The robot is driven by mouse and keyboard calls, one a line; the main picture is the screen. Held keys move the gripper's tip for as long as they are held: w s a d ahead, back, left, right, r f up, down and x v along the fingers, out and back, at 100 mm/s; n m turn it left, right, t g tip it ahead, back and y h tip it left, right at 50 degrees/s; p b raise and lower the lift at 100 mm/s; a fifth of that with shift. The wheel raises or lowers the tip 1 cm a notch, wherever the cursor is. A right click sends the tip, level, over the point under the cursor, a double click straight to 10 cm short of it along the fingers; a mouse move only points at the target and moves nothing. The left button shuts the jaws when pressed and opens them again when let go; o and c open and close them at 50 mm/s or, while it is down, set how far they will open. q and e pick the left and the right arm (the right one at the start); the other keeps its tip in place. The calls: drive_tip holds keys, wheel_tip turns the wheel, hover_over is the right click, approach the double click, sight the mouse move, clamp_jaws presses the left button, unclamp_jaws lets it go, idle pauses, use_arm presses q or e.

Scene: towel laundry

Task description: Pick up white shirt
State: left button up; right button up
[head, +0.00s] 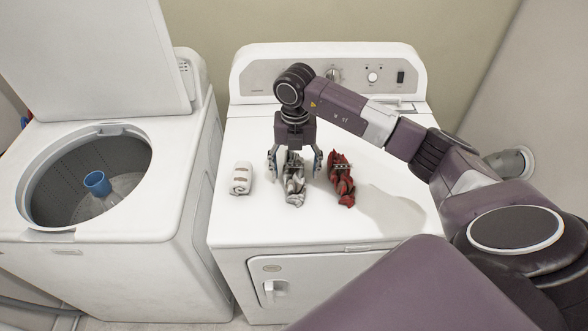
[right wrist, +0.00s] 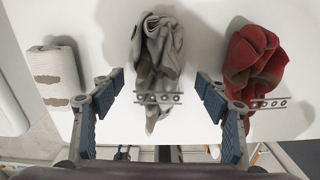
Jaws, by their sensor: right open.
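A crumpled greyish-white cloth, which looks like the white shirt (head: 295,186), lies on top of the dryer in the middle of three cloth items. It also shows in the right wrist view (right wrist: 160,45), bunched up and narrowing toward the gripper. My right gripper (head: 296,163) points down over this cloth. Its fingers are open, one on each side of the cloth, and in the right wrist view (right wrist: 160,85) there are gaps between them and the cloth. My left gripper is not in view.
A rolled white towel with brown bands (head: 241,178) lies left of the cloth. A crumpled red cloth (head: 341,180) lies close on the right. The dryer top (head: 300,228) is clear in front. An open washer (head: 95,215) with a blue-topped agitator stands left.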

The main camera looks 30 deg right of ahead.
drive_tip(key=shift+f, duration=0.6)
drive_tip(key=shift+w+f, duration=0.1)
drive_tip(key=shift+f, duration=0.4)
drive_tip(key=c, duration=1.3)
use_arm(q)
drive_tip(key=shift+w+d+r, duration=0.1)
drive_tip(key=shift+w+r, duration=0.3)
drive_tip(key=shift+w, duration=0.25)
use_arm(e)
drive_tip(key=shift+c, duration=0.3)
